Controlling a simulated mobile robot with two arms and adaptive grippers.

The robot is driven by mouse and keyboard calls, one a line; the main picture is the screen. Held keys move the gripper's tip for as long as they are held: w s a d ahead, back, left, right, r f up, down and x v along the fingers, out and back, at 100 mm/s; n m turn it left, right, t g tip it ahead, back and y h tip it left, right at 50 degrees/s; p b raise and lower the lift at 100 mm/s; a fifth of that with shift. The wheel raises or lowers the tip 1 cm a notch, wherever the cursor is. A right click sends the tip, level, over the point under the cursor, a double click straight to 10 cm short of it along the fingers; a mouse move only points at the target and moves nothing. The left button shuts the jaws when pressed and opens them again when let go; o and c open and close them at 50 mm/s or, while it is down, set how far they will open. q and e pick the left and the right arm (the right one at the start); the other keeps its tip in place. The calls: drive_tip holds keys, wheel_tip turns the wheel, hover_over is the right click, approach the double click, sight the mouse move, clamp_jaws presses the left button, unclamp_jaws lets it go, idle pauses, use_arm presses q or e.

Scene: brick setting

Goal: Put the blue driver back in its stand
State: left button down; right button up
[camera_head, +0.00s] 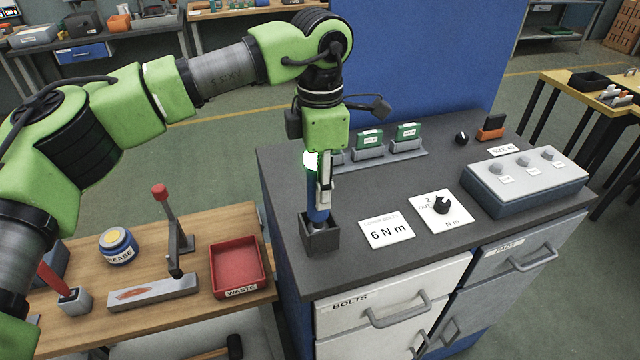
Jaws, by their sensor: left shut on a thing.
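My left gripper (322,185) points straight down and is shut on the blue driver (315,205) above the front left of the dark worktop. The driver is upright, with its upper part partly hidden by the gripper. The driver's stand (321,240) is a small dark square box on the worktop. The driver's lower end is at the stand's open top, and its tip is hidden. I cannot tell how deep it sits or whether it touches the bottom. My right gripper is not in view.
A white "6 N m" card (387,233), a dial card (440,212) and a grey box with knobs (524,180) lie right of the stand. Green-labelled units (369,142) stand behind. A red waste tray (239,268) is on the lower wooden bench at left.

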use_arm(q)
drive_tip(key=shift+f, duration=0.35)
drive_tip(key=c, duration=1.8)
unclamp_jaws()
drive_tip(key=shift+c, duration=0.2)
drive_tip(key=shift+o, duration=1)
drive_tip(key=shift+s, duration=0.1)
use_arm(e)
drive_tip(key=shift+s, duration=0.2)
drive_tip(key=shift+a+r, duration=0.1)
use_arm(q)
drive_tip(key=shift+r, duration=0.4)
wheel_tip(320, 180, up, 11)
drive_tip(key=b, duration=0.3)
drive_tip(key=shift+r, duration=0.2)
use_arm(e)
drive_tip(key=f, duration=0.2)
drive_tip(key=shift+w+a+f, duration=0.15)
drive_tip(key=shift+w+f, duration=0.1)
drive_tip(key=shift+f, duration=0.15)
